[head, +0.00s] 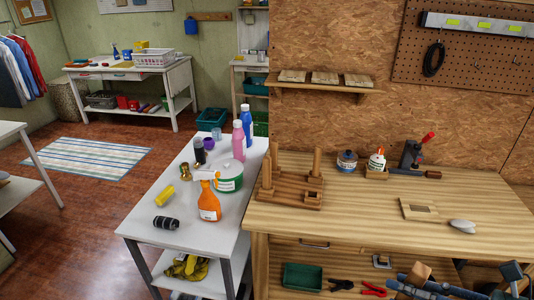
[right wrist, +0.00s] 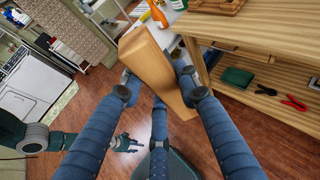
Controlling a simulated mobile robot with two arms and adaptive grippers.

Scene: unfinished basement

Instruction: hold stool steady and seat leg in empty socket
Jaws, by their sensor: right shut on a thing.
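The wooden stool (head: 291,190) lies upside down at the left end of the workbench, with three legs visibly pointing up. My right gripper (right wrist: 160,92) is shut on a loose wooden leg (right wrist: 152,62), held in front of the bench and away from the stool. The leg's end also shows at the bottom right of the head view (head: 419,271). My left gripper (right wrist: 125,143) appears low in the right wrist view, far from the stool; its fingers are too small to judge.
A white side table (head: 140,222) with bottles adjoins the left. A green bin (head: 302,277) and red pliers (head: 373,289) lie on the lower shelf.

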